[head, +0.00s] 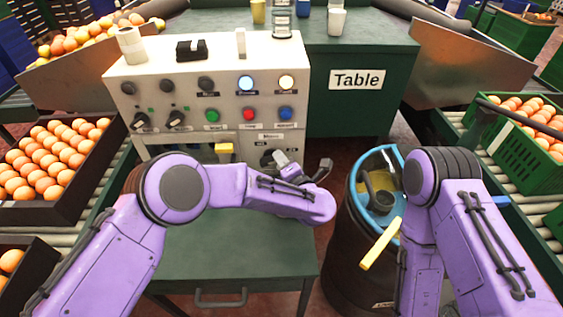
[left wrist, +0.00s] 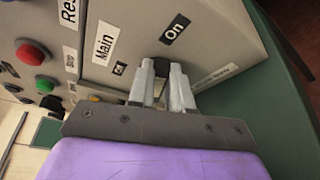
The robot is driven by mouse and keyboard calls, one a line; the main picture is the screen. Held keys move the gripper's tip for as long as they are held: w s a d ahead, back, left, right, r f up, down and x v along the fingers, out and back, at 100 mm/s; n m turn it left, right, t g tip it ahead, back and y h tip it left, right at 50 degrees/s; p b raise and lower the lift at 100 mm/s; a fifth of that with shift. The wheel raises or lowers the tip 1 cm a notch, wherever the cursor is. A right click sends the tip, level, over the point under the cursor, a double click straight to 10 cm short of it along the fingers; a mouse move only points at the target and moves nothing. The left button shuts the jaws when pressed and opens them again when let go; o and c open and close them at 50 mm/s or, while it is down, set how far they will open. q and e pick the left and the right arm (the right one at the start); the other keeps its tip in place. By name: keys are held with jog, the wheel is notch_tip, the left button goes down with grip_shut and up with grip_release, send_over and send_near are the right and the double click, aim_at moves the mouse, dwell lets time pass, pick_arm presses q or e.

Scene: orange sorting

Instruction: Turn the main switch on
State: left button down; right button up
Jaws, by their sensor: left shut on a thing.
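The main switch is a dark knob (left wrist: 162,66) on the grey control panel, by the labels "Main" (left wrist: 104,43), "On" (left wrist: 174,28) and a smaller one (left wrist: 119,68). My left gripper (left wrist: 163,82) is shut on this knob, with a pale grey finger on each side. In the head view my left gripper (head: 284,160) is at the lower right of the panel (head: 218,78) and partly covers the switch. The knob's pointing direction is hard to tell. My right arm is bent down at the right; its gripper does not show.
Above the switch are red (head: 248,114), green (head: 212,116) and blue (head: 285,113) buttons, and two lit lamps. A green table (head: 350,110) stands behind. A dark bin with a blue rim (head: 356,190) is at the right. Orange crates (head: 57,210) line the sides.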

pick_arm(q)
jog(key=shift+s+f, duration=0.1)
jog(key=shift+f, duration=0.15)
jog(key=c, duration=1)
grip_release()
jog(key=shift+a, duration=0.1)
jog(key=shift+c, duration=0.2)
jog(key=shift+r, duration=0.1)
jog(key=v, duration=1)
jog(key=shift+s+b, duration=0.2)
jog(key=shift+b, duration=0.25)
